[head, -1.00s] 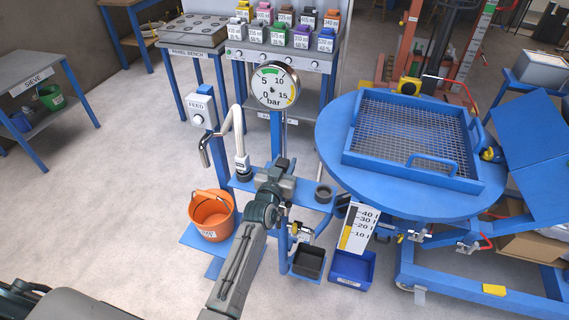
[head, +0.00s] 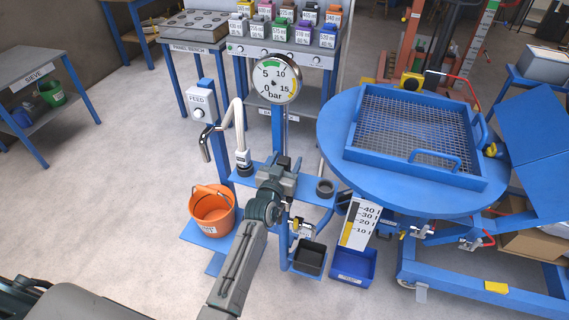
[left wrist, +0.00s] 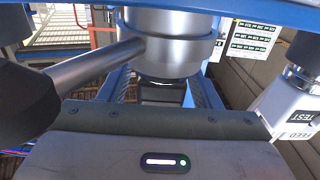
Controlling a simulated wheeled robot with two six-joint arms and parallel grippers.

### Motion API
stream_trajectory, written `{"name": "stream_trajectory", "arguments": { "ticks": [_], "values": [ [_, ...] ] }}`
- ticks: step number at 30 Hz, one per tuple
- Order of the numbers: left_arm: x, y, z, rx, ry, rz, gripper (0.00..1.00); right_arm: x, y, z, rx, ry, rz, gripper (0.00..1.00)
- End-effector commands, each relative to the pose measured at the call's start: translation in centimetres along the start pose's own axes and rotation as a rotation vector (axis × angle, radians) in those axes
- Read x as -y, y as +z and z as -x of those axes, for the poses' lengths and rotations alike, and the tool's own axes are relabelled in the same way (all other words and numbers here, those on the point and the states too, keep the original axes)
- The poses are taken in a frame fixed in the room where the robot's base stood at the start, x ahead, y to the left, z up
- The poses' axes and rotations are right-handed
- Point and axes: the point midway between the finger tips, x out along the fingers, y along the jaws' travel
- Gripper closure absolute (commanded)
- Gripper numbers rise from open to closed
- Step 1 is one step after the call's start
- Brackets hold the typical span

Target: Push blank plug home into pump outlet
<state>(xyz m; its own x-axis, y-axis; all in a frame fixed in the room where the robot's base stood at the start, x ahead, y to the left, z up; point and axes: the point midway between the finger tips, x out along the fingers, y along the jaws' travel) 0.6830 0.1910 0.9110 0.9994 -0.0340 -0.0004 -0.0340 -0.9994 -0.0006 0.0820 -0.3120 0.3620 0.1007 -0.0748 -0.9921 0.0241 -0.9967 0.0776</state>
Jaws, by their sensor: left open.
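The pump stand (head: 262,175) is a blue post with a shelf, a round pressure gauge (head: 277,79) and a bent steel pipe (head: 236,128). My left gripper (head: 283,165) is at the middle of this shelf, below the gauge, its fingertips mostly hidden by the wrist. In the left wrist view a steel pump body (left wrist: 170,45) fills the top, with a lever handle (left wrist: 95,72) to its left. The two open fingers (left wrist: 160,92) stand apart below it, with a dark block between them. I cannot tell whether that block is the blank plug, or how deep any plug sits.
An orange bucket (head: 212,213) stands left of the post. A dark cup (head: 325,187) sits on the shelf's right end. A black tray (head: 309,258) and a blue bin (head: 352,266) are below. A blue round table (head: 335,175) with a sieve tray is close on the right.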

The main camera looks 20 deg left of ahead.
Motion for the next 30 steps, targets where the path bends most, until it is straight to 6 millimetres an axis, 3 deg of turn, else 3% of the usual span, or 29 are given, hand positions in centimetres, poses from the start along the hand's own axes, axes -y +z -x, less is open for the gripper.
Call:
{"name": "stream_trajectory", "arguments": {
  "ticks": [5,18,23,30],
  "values": [
    [0.0,0.3,1.4,0.000,0.000,0.001,0.42,0.0,0.1,-0.6,0.000,0.001,0.000,0.64],
    [0.0,0.2,9.3,-0.001,-0.001,0.000,0.42,0.2,0.3,-3.1,0.001,0.000,0.000,0.64],
    [0.0,0.1,10.6,-0.001,0.000,0.001,0.42,0.3,0.2,-3.4,0.001,-0.001,0.000,0.64],
    [0.0,-0.1,10.8,-0.002,0.000,0.001,0.42,0.5,0.1,-3.3,0.000,-0.003,-0.001,0.64]
  ]
}}
